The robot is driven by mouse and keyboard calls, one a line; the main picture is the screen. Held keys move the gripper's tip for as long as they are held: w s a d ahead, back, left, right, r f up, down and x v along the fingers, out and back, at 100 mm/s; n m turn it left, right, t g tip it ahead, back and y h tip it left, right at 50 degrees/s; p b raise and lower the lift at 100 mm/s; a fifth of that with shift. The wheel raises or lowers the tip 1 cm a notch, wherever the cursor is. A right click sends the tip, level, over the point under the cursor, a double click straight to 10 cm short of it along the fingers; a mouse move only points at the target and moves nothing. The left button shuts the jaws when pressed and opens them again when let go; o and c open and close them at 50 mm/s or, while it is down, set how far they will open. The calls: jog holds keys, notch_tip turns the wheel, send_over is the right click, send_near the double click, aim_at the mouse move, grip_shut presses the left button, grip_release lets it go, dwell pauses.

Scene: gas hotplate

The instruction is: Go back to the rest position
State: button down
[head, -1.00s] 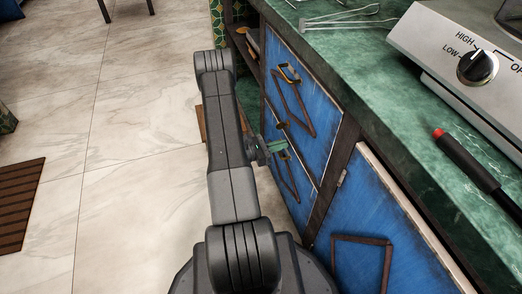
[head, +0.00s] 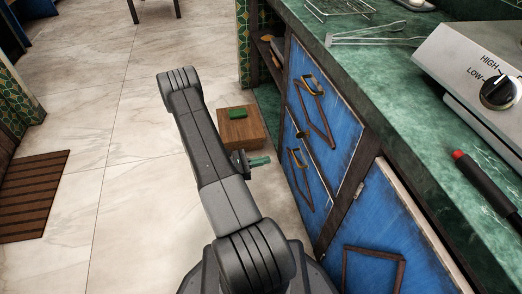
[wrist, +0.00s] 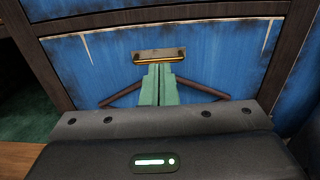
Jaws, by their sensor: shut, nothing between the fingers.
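My gripper (head: 258,161) shows in the head view beside my dark grey arm, to the left of the blue cabinet fronts. Its green fingers also show in the wrist view (wrist: 158,84), closed together and empty. They point toward a blue cabinet front (wrist: 220,65) with a brass handle (wrist: 158,56), which appears just beyond the fingertips in that view. In the head view there is a visible gap between the fingers and the cabinet.
A wooden box (head: 240,130) with a green item on top stands on the floor behind my arm. The green counter (head: 400,75) at the right bears tongs (head: 375,42), a hotplate with a knob (head: 498,92) and a red-tipped black tool (head: 485,180).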

aim_at(306, 152)
dwell(0.4)
jog(key=d, duration=0.4)
jog(key=w+d+b, duration=0.1)
jog(key=d, duration=0.3)
jog(key=w+d+b, duration=0.1)
jog(key=d, duration=0.4)
jog(key=shift+w+d, duration=0.1)
jog(key=shift+w, duration=0.05)
